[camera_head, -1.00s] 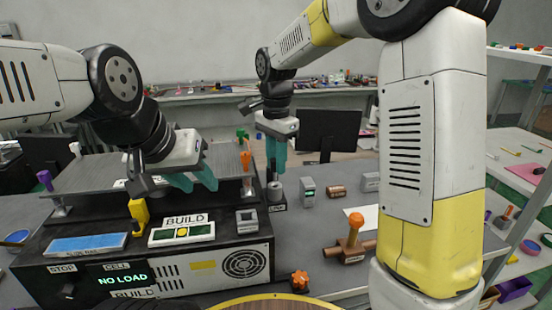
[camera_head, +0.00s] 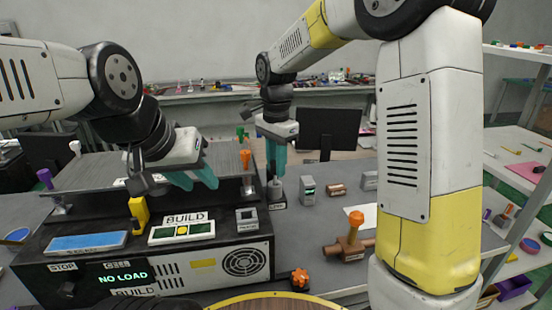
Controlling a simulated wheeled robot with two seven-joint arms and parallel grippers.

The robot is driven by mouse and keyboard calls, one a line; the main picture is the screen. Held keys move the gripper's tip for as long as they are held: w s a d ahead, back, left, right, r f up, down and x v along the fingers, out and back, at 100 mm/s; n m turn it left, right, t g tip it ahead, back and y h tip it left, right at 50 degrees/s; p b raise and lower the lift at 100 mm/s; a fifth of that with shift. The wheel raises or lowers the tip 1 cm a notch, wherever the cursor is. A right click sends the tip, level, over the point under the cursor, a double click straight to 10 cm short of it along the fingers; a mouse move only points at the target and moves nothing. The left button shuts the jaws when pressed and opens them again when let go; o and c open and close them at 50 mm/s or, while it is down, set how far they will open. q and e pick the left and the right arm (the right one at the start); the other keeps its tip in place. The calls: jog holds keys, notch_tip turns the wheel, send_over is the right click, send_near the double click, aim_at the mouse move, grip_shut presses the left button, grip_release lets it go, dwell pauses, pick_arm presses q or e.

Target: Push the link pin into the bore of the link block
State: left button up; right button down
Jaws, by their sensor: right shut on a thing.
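My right gripper (camera_head: 276,174) points straight down behind the black console, its teal fingers close together on the top of a small grey upright piece that looks like the link pin (camera_head: 276,188). Directly under it is a low dark grey labelled block (camera_head: 278,205), which appears to be the link block. The pin stands upright over or in it; its lower end and the bore are too small to make out. My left gripper (camera_head: 195,181) hangs over the console, with its teal fingers apart and nothing between them.
The black console (camera_head: 190,285) with switches and a NO LOAD display fills the lower left. Right of the block stand a grey box (camera_head: 307,192) and a copper cylinder (camera_head: 337,190). An orange-knobbed copper valve (camera_head: 353,237) is nearer. My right arm blocks the right side.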

jog(key=shift+f, duration=1.55)
jog(key=c, duration=1.1)
grip_release()
jog(key=shift+c, duration=0.2)
notch_tip(320, 180, up, 7)
jog(key=shift+f, duration=0.1)
jog(key=shift+r, duration=0.55)
jog(key=shift+d, duration=0.1)
